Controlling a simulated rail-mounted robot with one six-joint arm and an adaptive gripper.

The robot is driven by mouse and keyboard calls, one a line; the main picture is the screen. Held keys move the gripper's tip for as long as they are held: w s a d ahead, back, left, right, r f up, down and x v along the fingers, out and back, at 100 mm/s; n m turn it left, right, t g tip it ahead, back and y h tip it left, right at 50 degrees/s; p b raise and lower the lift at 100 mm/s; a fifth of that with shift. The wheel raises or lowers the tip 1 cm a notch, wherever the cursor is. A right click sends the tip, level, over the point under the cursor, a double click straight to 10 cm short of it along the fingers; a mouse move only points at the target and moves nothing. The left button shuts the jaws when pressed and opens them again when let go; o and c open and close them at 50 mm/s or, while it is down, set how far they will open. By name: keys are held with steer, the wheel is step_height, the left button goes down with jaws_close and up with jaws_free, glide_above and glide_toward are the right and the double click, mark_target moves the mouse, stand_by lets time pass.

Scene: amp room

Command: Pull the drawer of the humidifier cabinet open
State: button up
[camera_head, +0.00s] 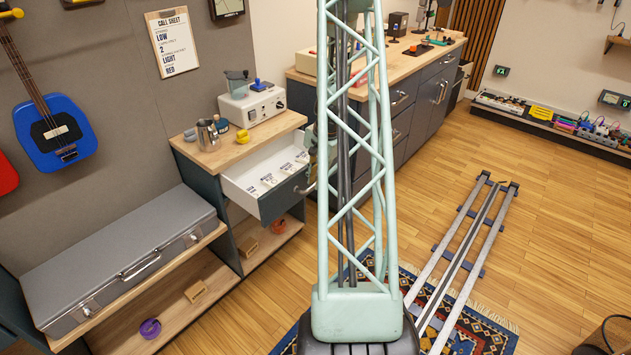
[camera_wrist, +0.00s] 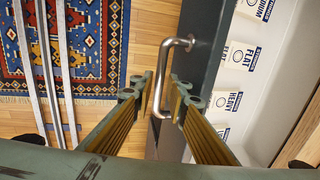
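The humidifier cabinet (camera_head: 189,157) stands at the left of centre in the head view. Its drawer (camera_head: 235,192) is pulled out, and its white inside shows cards with printed words. The drawer also shows in the wrist view (camera_wrist: 203,62), with its dark front and labelled cards. Its metal bar handle (camera_wrist: 163,68) runs between the fingertips of my gripper (camera_wrist: 162,90). The fingers stand apart, with a narrow gap seen on each side of the bar. In the head view my arm's lattice hides most of the gripper; part of the handle (camera_head: 307,188) shows.
A grey case (camera_head: 120,262) lies on the shelf at left. A long dark counter (camera_head: 405,112) stands behind. Floor rails (camera_head: 462,250) and a patterned rug (camera_head: 478,335) lie right.

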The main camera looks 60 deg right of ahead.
steer(key=shift+r, duration=0.2)
step_height(320, 180, up, 11)
steer(key=s, duration=0.2)
steer(key=shift+s+a+r, duration=0.15)
steer(key=shift+a+r, duration=0.05)
steer(key=shift+a, duration=0.1)
stand_by(0.5)
stand_by(0.4)
stand_by(0.3)
